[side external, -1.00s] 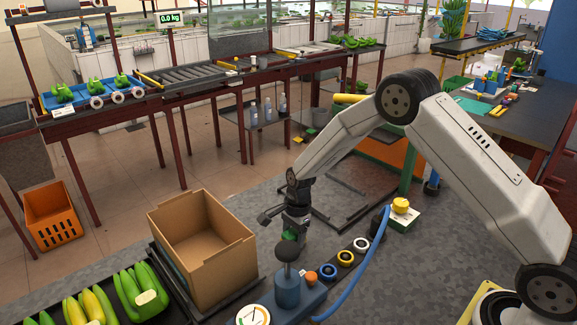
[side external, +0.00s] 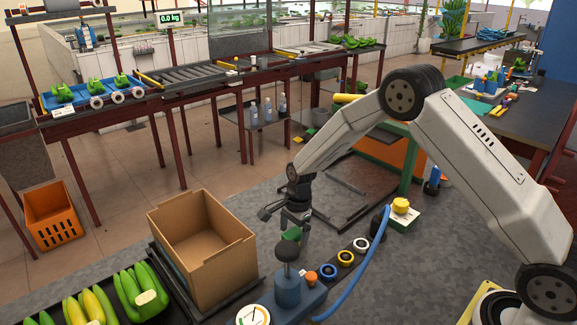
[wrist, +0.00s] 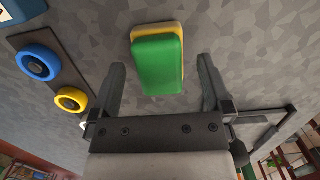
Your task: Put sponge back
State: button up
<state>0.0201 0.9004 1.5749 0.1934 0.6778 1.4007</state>
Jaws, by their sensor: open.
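A sponge with a green top and a yellow layer beneath (wrist: 157,64) lies on the grey surface in the wrist view. In the side view it is a small green patch (side external: 291,234), partly hidden behind the dark knob of the blue device. My gripper (wrist: 161,66) is open and empty, with one finger to either side of the sponge in the picture. No finger visibly touches it. In the side view my gripper (side external: 296,222) points down just above the sponge.
The blue device (side external: 288,290) with a dark knob stands close in front. A strip of coloured rings (side external: 345,257) lies to its right. An open cardboard box (side external: 205,255) stands left. A yellow-topped block (side external: 400,207) sits right, near a blue hose (side external: 362,272).

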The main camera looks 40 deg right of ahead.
aim_at(300, 232)
notch_tip(300, 232, up, 11)
jog(key=d, duration=0.1)
jog(key=shift+d+f, duration=0.15)
jog(key=shift+f, duration=0.05)
jog(key=shift+s, duration=0.1)
dwell(0.6)
jog(key=s+r+n+t+h, duration=0.1)
jog(key=s+r+n+t, duration=0.1)
jog(key=s+n, duration=1.6)
jog(key=s, duration=0.3)
jog(key=shift+s+t, duration=0.3)
jog(key=shift+s, duration=0.1)
